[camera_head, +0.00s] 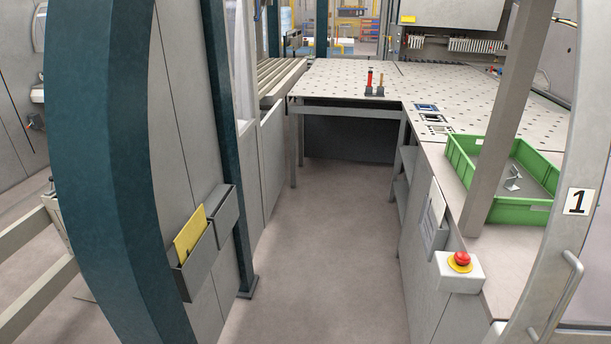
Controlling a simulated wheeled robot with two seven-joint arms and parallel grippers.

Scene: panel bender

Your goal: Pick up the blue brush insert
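A small blue piece (426,107), which looks like the blue brush insert, lies on the perforated table top near the inner corner of the worktop. It is small in the view and its details cannot be made out. Two dark, frame-like pieces (434,118) lie just in front of it, towards the green crate. Neither of my grippers shows in the head view, so both are apart from the insert as far as this view shows.
A green crate (527,212) with metal parts stands on the right worktop, behind a grey post (508,115). A red emergency button (460,261) sits at the worktop's front. Red and brown-handled tools stand on the far table (330,82). The floor aisle (320,230) is clear.

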